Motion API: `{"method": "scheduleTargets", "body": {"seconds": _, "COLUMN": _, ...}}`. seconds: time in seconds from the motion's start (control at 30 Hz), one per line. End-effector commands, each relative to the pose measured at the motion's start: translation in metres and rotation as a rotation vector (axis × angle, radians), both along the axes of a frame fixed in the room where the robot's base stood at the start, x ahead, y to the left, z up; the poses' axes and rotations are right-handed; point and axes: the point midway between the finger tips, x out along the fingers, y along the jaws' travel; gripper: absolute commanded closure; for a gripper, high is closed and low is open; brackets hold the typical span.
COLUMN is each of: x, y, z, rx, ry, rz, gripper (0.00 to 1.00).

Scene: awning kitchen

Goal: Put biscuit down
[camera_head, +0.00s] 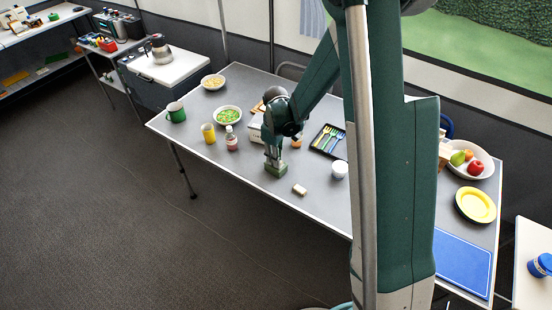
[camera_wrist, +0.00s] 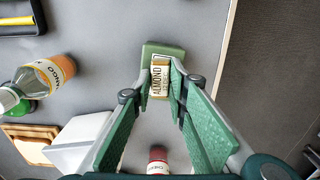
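My gripper (camera_head: 275,164) is low over the near part of the grey table. In the wrist view its green fingers (camera_wrist: 161,78) close from both sides on a small gold-and-cream biscuit (camera_wrist: 160,77) labelled ALMOND. A flat green block (camera_wrist: 163,48) lies just beyond the biscuit, and it also shows under my gripper in the head view (camera_head: 276,170). I cannot tell whether the biscuit touches the block or hangs just above it. In the head view the biscuit is hidden at the fingertips.
A small pale item (camera_head: 299,189) lies to the right, with a white cup (camera_head: 339,169) beyond it. A MANGO bottle (camera_wrist: 48,75) is left in the wrist view. The table's front edge is close.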

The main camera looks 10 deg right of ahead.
Motion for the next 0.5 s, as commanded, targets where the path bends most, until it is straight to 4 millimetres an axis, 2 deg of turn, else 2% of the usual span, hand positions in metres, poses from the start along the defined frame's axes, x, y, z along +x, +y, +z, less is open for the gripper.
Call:
{"method": "scheduleTargets", "body": {"seconds": 0.1, "x": 0.0, "y": 0.0, "z": 0.0004, "rx": 0.0, "ry": 0.0, "rz": 0.0, "gripper": 0.7}}
{"method": "scheduleTargets", "body": {"seconds": 0.5, "x": 0.0, "y": 0.0, "z": 0.0019, "rx": 0.0, "ry": 0.0, "rz": 0.0, "gripper": 0.7}}
